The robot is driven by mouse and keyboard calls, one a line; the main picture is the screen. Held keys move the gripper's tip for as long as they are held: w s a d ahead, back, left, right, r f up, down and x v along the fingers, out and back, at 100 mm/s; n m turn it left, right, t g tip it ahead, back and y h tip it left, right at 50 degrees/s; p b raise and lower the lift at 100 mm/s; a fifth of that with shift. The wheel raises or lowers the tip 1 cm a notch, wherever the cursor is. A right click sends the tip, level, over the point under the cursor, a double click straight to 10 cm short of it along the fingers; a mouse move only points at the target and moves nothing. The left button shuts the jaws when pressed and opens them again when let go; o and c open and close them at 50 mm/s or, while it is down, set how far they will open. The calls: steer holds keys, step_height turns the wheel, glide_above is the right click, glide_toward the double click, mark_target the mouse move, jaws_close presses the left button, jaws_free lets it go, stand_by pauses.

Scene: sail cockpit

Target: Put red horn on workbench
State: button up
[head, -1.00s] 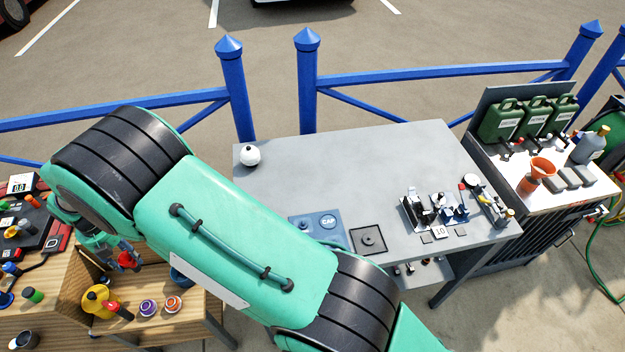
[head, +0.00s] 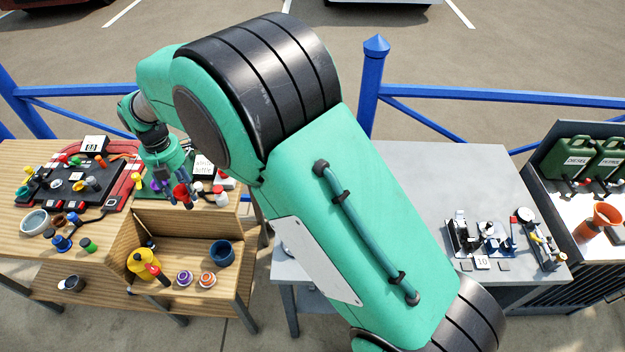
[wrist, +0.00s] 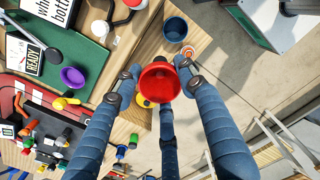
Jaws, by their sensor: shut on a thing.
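The red horn (wrist: 158,84) shows its round, flared mouth to the wrist camera, between the blue fingers of my gripper (wrist: 157,75). My gripper (head: 180,186) is shut on it. In the head view, the red horn (head: 182,196) is at the left, held above the wooden bench (head: 105,239), near the green mat. A grey metal table (head: 392,170) is right of the wooden bench, largely hidden by my arm. I cannot tell from the pictures which of these two is called the workbench.
The wooden bench carries a red-edged tray (head: 75,183) with many small parts. Small fixtures (head: 482,238) crowd the grey table's right front. A blue fence (head: 455,95) runs behind.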

steer(key=w+d+m+p, duration=0.25)
steer(key=d+p, duration=0.25)
steer(key=d, duration=2.2)
steer(key=s+d+m+p, duration=0.1)
steer(key=s+d, duration=0.2)
steer(key=d, duration=0.6)
steer(key=s+d+m+p, duration=0.15)
steer(key=s+d, duration=0.25)
steer(key=d, duration=0.4)
steer(key=shift+n, duration=0.5)
steer(key=shift+w+d+f, duration=0.1)
steer(key=shift+w+f, duration=0.05)
steer(key=shift+f, duration=1.15)
steer(key=shift+w+d+f, duration=0.1)
steer(key=shift+f, duration=1.15)
steer(key=shift+w+a, duration=0.1)
steer(key=w+a, duration=0.2)
steer(key=w, duration=0.5)
steer(key=w+a+f, duration=0.1)
steer(key=w+a, duration=0.1)
steer(key=w, duration=0.6)
steer(key=shift+a+f, duration=0.25)
steer(key=shift+a, duration=0.15)
